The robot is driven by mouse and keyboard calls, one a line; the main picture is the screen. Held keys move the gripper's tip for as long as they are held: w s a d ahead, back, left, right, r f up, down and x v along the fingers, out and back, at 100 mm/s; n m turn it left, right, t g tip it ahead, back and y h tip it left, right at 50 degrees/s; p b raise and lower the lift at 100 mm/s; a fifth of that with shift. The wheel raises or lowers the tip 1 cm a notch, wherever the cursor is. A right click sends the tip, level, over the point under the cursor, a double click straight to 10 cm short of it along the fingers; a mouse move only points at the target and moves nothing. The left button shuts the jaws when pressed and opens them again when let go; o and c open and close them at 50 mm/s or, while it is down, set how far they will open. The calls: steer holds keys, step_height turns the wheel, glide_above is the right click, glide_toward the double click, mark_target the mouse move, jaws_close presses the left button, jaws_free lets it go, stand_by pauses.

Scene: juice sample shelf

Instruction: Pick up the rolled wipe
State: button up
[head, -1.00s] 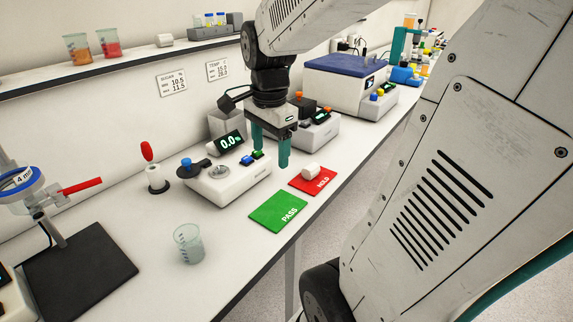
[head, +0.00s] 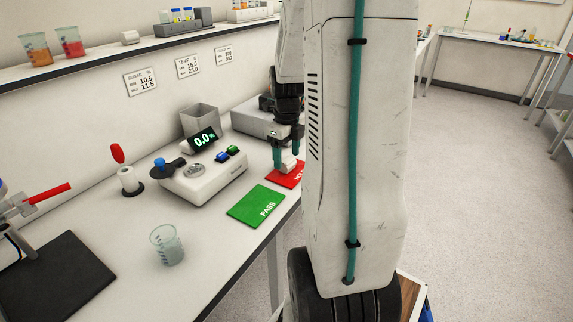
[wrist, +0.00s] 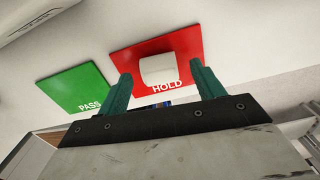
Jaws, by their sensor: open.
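A small white rolled wipe (head: 288,163) lies on the red HOLD mat (head: 283,180) at the counter's front edge. It also shows in the wrist view (wrist: 158,69), on the red mat (wrist: 190,38). My gripper (head: 286,162) is open and points down at the wipe. In the wrist view its two teal fingers (wrist: 160,69) appear to left and right of the wipe, with a gap on each side. I cannot tell how far the fingertips reach down beside it. My own arm hides the counter to the right in the head view.
The green PASS mat (head: 255,206) lies left of the red mat. A white scale (head: 203,186) reading 0.0 stands behind it. A glass beaker (head: 167,246) stands nearer. Open floor (head: 470,180) lies to the right.

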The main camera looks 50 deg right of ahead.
step_height(320, 180, down, 2)
steer(key=shift+f, duration=0.1)
steer(key=c, duration=1)
steer(key=shift+c, duration=0.2)
